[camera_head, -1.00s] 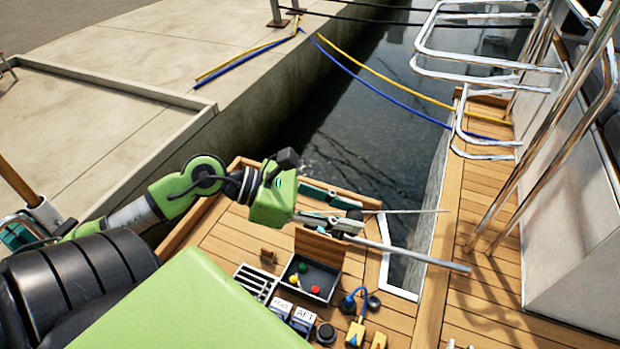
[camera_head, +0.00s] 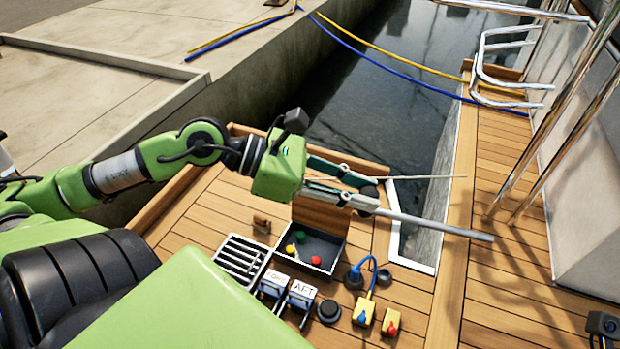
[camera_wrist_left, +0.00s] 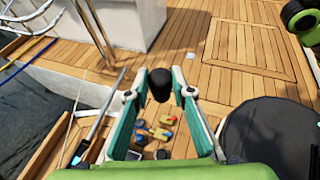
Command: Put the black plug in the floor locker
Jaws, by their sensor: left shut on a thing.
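My left gripper (camera_head: 368,192) is shut on the black plug (camera_wrist_left: 160,84), which sits between the fingertips in the left wrist view. In the head view the fingers hide most of the plug. The gripper is above the deck, up and to the right of the floor locker (camera_head: 338,265) in the picture. The locker is an open dark box in the deck with its wooden lid (camera_head: 322,214) raised. Red, green and yellow small things lie inside it.
A metal rod (camera_head: 440,225) extends over the white-edged gap at right. Water and the quay lie beyond.

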